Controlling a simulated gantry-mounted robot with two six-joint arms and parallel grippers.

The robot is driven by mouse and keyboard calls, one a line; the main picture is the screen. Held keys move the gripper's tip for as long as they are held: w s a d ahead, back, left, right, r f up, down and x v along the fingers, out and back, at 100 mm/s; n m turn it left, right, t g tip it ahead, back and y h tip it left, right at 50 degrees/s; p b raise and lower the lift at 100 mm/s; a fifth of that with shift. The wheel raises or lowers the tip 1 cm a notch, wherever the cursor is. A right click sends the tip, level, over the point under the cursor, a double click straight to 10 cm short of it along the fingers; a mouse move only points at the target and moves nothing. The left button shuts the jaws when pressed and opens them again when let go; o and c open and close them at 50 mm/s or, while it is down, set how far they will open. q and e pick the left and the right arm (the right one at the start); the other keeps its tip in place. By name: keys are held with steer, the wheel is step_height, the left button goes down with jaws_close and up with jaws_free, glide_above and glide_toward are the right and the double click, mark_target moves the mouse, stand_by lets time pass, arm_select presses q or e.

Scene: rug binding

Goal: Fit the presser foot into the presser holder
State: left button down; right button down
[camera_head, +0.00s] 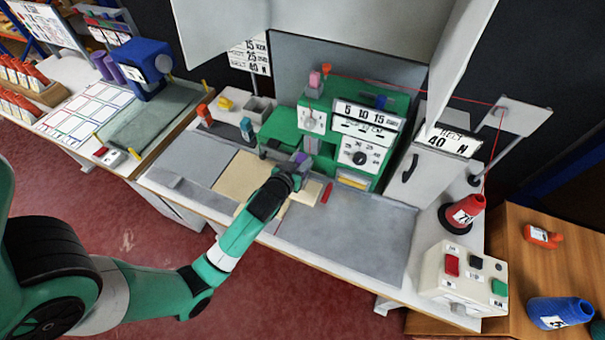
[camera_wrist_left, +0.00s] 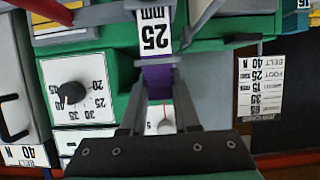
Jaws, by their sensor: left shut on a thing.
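My left gripper (camera_head: 290,174) is shut on the purple presser foot (camera_head: 301,157), in front of the green binding machine (camera_head: 290,124). In the left wrist view, the purple foot (camera_wrist_left: 158,80) sits between the fingers of my gripper (camera_wrist_left: 159,92), with a white "25 mm" label (camera_wrist_left: 153,32) beyond it. A grey part (camera_head: 311,145) under the machine's head, seemingly the presser holder, is just behind the foot. I cannot tell whether foot and holder touch. My right gripper is not in view.
A red strip (camera_head: 327,193) lies right of my gripper. A red thread cone (camera_head: 465,212) and a control box (camera_head: 463,276) stand at the right. The grey tabletop (camera_head: 350,236) in front is clear.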

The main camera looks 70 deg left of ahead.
arm_select(q)
step_height(320, 180, down, 4)
steer(key=shift+f+b, duration=0.1)
steer(key=shift+b, duration=0.7)
steer(key=shift+f, duration=0.1)
steer(key=c, duration=0.6)
jaws_free()
steer(key=shift+c, duration=0.2)
